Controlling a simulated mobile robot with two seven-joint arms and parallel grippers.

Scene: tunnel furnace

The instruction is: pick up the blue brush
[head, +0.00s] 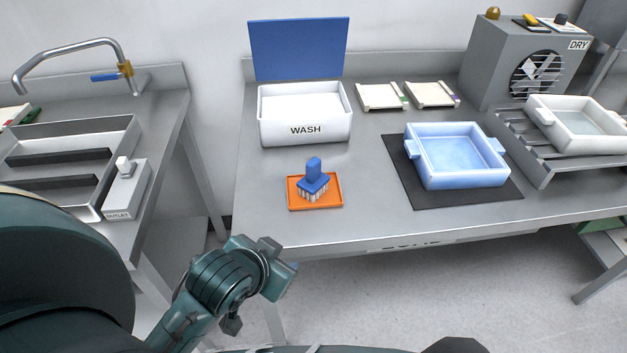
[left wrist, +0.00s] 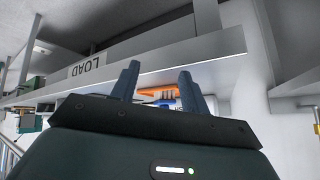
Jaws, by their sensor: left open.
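The blue brush (head: 314,180) stands upright, bristles down, on a small orange tray (head: 333,203) near the front of the steel table. My right gripper is not in either view.
A white WASH bin (head: 305,130) with a raised blue lid stands behind the brush. A blue basin (head: 455,168) sits on a black mat (head: 420,195) to the right. The table's front edge (head: 400,236) lies between my left gripper and the tray. A sink bench stands left.

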